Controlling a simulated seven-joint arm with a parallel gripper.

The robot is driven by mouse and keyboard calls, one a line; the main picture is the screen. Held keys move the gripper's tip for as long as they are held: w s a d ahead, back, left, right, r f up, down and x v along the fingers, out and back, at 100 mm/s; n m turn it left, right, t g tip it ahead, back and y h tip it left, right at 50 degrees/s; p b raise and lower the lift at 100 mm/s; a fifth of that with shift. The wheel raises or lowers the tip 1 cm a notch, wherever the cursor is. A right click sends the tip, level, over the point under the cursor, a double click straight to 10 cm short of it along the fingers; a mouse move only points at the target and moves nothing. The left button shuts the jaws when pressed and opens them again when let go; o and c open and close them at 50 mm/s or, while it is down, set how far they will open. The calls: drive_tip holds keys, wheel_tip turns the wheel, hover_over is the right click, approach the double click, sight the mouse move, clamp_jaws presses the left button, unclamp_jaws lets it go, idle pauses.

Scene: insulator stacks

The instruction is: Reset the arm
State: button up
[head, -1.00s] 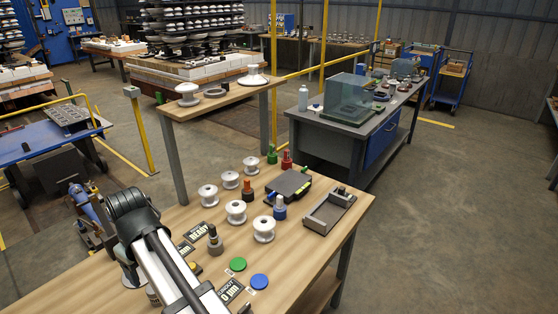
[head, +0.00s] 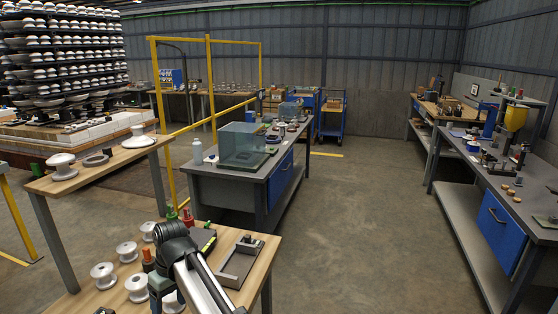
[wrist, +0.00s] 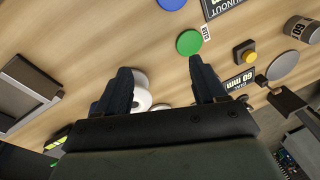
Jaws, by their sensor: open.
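My gripper (wrist: 160,68) is open above the wooden bench top (wrist: 90,35). Its two dark fingers stand wide apart in the wrist view. A white spool insulator (wrist: 143,101) lies below, partly covered by the left finger; I see nothing held. In the head view my arm reaches over the front bench and its end is hard to make out. White spools stand left of the arm, among them one at the front left (head: 103,276) and one behind it (head: 127,252). A green disc (wrist: 189,42) and a blue disc (wrist: 172,4) lie on the bench.
A grey fixture (head: 240,262) sits at the bench's right end. Red-topped (head: 187,216) and orange-topped (head: 147,261) pieces stand near the arm. A raised shelf (head: 98,172) carries insulators. A grey bench with a clear case (head: 243,146) stands behind. The floor at right is open.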

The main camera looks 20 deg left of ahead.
drive_tip(key=w+d+f+m, duration=0.1)
drive_tip(key=w+d, duration=0.3)
drive_tip(key=d, duration=0.1)
drive_tip(key=w+d+f+m, duration=0.1)
drive_tip(key=w+d, duration=0.4)
drive_tip(key=w+d+f+m, duration=0.2)
drive_tip(key=w+d, duration=0.2)
drive_tip(key=w, duration=0.1)
drive_tip(key=shift+w+d+f+g+y, duration=0.1)
drive_tip(key=shift+d+g+y, duration=0.2)
drive_tip(key=shift+d+g, duration=0.1)
drive_tip(key=s+d+f+m+g+h, duration=0.1)
drive_tip(key=s+d+f+m, duration=0.15)
drive_tip(key=d+f, duration=1.1)
drive_tip(key=s+d+f+m, duration=0.1)
drive_tip(key=d+f+m, duration=0.2)
drive_tip(key=d+f, duration=1)
drive_tip(key=s+d+f+m+g, duration=0.1)
drive_tip(key=s+d+f, duration=0.5)
drive_tip(key=s, duration=0.3)
drive_tip(key=s+d+f+m+g, duration=0.1)
drive_tip(key=s+d+f+m, duration=0.1)
drive_tip(key=s+d+f, duration=0.4)
drive_tip(key=s+d+f+m+g+h, duration=0.1)
drive_tip(key=s+d+f+m, duration=0.1)
drive_tip(key=s+d+f, duration=0.5)
drive_tip(key=s, duration=0.6)
drive_tip(key=shift+s, duration=0.25)
